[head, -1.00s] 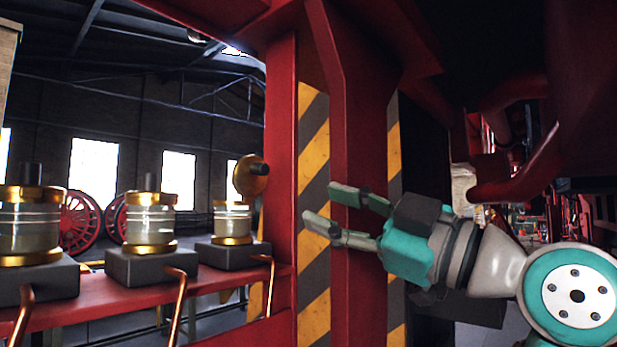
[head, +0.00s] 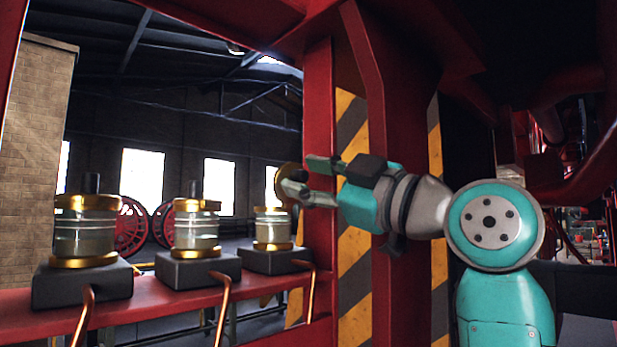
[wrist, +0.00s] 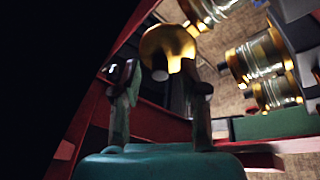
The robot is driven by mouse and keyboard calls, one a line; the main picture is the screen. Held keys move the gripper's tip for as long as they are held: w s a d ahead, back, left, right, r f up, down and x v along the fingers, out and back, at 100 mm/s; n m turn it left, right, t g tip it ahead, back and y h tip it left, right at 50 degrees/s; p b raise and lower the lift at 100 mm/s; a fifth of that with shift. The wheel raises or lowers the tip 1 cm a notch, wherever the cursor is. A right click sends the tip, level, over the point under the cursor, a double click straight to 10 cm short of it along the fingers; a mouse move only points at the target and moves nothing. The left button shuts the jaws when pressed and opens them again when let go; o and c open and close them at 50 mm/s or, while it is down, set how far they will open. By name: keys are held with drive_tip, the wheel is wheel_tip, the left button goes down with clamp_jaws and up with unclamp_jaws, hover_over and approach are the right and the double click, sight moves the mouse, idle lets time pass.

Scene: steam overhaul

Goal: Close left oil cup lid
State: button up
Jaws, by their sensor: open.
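Three glass and brass oil cups stand in a row in the head view: a left cup (head: 85,232), a middle cup (head: 195,228) and a right cup (head: 272,230). The left and middle cups have their brass lids down. The right cup's round brass lid (head: 287,173) stands open, tipped up at its right side. My gripper (head: 303,176) is open and empty beside this raised lid, its fingers partly covering it. In the wrist view the brass lid (wrist: 167,45) shows between and beyond my open fingers (wrist: 160,80). I cannot tell whether they touch it.
The cups sit on dark blocks on a red beam (head: 160,308), with copper pipes (head: 222,310) in front. A red post (head: 318,130) and a striped yellow and black panel (head: 353,265) stand close to my gripper. Free space lies above the cups.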

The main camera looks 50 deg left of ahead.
drive_tip(key=shift+a, duration=0.25)
clamp_jaws()
